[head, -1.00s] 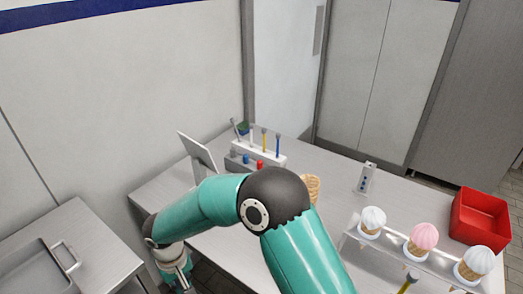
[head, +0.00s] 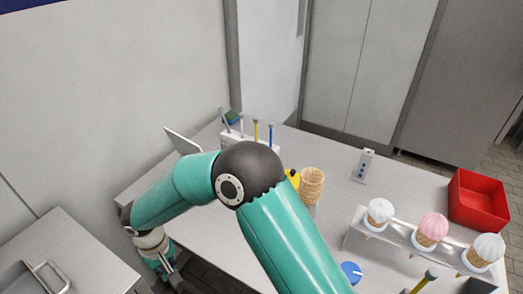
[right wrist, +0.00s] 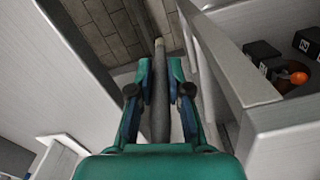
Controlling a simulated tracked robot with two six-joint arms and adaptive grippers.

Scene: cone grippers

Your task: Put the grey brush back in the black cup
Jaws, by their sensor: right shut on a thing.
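In the right wrist view my right gripper (right wrist: 160,78) is shut on a dark grey rod, which looks like the grey brush (right wrist: 160,105). The rod runs lengthwise between the fingers and has a paler far end. In the head view my right arm crosses the picture, and its gripper (head: 171,275) hangs low at the left, over the gap between the two metal tables. The brush cannot be made out there. I cannot make out a black cup in the head view. My left gripper is not in view.
On the metal table stand a rack with thin sticks (head: 264,147), a cone stack (head: 311,184), a holder with ice-cream cones (head: 398,240) and a red box (head: 479,202). A side table (head: 75,245) is at left. Dark blocks (right wrist: 262,52) lie in a walled space.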

